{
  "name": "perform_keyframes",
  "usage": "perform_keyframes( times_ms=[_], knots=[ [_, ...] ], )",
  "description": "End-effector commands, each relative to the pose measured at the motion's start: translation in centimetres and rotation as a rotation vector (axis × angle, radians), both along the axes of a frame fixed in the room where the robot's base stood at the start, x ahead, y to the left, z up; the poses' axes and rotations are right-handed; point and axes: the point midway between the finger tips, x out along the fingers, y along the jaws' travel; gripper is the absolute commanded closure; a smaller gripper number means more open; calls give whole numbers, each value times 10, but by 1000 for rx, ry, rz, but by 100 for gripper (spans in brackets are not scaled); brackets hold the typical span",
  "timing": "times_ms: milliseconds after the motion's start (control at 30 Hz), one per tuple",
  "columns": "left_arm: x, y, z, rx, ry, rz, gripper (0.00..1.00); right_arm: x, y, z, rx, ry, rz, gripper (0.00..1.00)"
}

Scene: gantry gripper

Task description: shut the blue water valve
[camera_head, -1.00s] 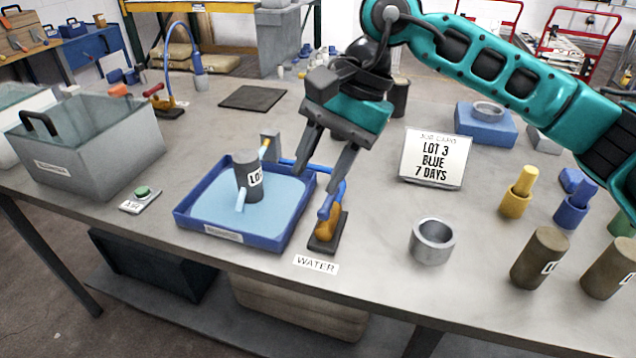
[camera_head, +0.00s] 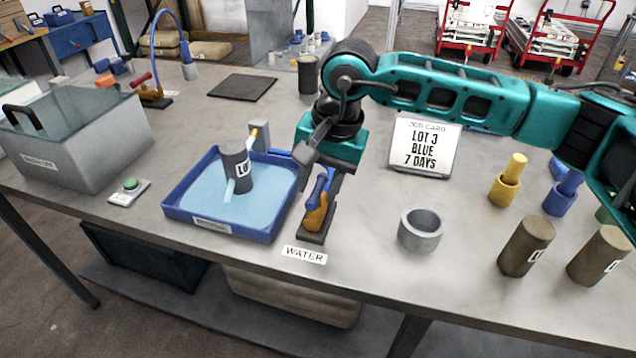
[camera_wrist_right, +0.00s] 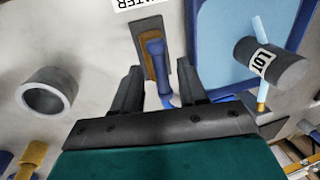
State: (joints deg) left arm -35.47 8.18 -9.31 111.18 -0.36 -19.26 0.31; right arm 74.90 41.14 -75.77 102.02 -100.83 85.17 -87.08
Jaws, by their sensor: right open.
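The blue water valve has a blue lever handle (camera_head: 318,190) on a brass-orange body (camera_head: 315,214) and a dark base, behind the WATER label (camera_head: 304,255). My right gripper (camera_head: 316,166) is just above and behind the valve, pointing down. In the right wrist view, my right gripper (camera_wrist_right: 161,78) is open, and the blue handle (camera_wrist_right: 156,58) lies between and slightly beyond its fingertips, with no clear contact. A pale blue stream (camera_head: 229,190) shows by the dark LOT cylinder (camera_head: 237,160) in the blue tray (camera_head: 178,215). My left gripper is out of view.
The blue tray's wall stands close left of the valve. A grey ring (camera_head: 420,230) sits to the right, with bare table between. A job card (camera_head: 425,145) reading LOT 3 BLUE 7 DAYS stands behind. Brown cylinders (camera_head: 525,246) and coloured stamps (camera_head: 507,180) are further right.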

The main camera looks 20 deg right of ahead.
Motion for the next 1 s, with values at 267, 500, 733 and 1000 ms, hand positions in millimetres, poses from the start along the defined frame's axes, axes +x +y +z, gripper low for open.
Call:
perform_keyframes(
  times_ms=[267,500,733,1000],
  knots=[
    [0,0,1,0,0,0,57,1,2,-12,0,0,0,58],
    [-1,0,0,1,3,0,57,1,2,-12,1,0,0,65],
    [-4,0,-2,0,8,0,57,1,2,-11,1,0,0,87],
    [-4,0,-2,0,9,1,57,1,2,-11,1,-1,0,100]
  ],
)
